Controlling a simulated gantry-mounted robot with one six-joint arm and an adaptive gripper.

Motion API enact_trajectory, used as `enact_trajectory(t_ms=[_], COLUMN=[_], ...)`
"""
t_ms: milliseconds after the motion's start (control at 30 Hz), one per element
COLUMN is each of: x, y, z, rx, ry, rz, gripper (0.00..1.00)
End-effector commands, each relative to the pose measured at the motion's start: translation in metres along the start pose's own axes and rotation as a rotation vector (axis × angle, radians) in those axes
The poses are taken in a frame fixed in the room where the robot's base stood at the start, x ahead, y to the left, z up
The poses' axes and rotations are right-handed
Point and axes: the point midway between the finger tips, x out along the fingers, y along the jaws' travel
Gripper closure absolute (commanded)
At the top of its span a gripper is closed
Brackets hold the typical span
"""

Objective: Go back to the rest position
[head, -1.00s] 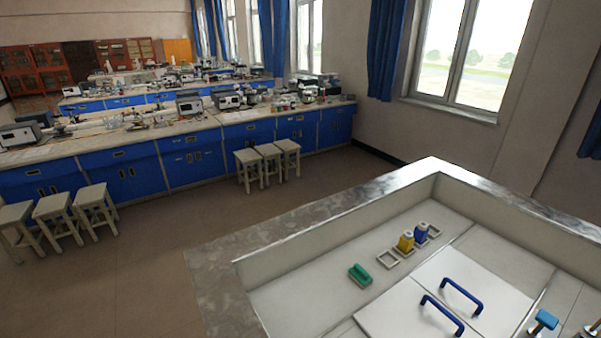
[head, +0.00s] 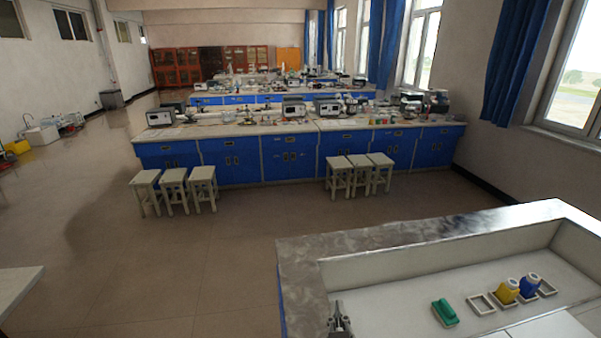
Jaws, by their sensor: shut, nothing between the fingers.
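My gripper (head: 339,322) shows at the bottom edge of the head view, a small dark grey shape in front of the near left corner of the walled worktop (head: 400,287). It looks shut and nothing shows in it. Most of it and the rest of my arm are cut off by the frame's bottom edge. It is well left of the objects on the worktop.
On the worktop are a green block (head: 445,312), an empty square frame (head: 481,304), a yellow bottle (head: 507,291) and a blue bottle (head: 530,286). Blue lab benches (head: 290,155) and stools (head: 173,186) stand behind. The floor (head: 150,260) at left is open.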

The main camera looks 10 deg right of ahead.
Motion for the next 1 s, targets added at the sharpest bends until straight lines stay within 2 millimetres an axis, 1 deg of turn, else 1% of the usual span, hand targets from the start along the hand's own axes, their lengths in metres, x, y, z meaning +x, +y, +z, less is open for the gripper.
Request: enact_trajectory(t_ms=[33,67,100,167,200,267,300,367,400,433,500,567,600,700,800,833,900,1000], x=[-0.014,-0.023,-0.037,-0.059,-0.068,-0.083,-0.096,-0.116,-0.13,-0.134,-0.14,-0.147,-0.151,-0.162,-0.169,-0.17,-0.172,-0.172], y=[-0.032,-0.049,-0.07,-0.1,-0.101,-0.1,-0.101,-0.101,-0.1,-0.095,-0.088,-0.083,-0.079,-0.07,-0.065,-0.064,-0.062,-0.062], z=[-0.024,-0.037,-0.054,-0.077,-0.051,-0.01,0.013,0.046,0.061,0.023,-0.012,-0.041,-0.061,-0.104,-0.133,-0.139,-0.147,-0.149], rx=[0.032,0.058,0.093,0.146,0.149,0.137,0.129,0.118,0.112,0.114,0.115,0.115,0.116,0.117,0.118,0.118,0.119,0.119], ry=[0.058,0.09,0.13,0.186,0.12,0.001,-0.068,-0.171,-0.231,-0.214,-0.21,-0.211,-0.211,-0.212,-0.212,-0.213,-0.213,-0.213], rz=[-0.05,-0.077,-0.115,-0.174,-0.177,-0.179,-0.183,-0.189,-0.193,-0.191,-0.19,-0.189,-0.188,-0.187,-0.186,-0.185,-0.185,-0.185], gripper=[1.0,1.0,1.0,1.0,1.0,1.0,1.0,1.0,1.0,1.0,1.0,1.0,1.0,1.0,1.0,1.0,1.0,1.0])
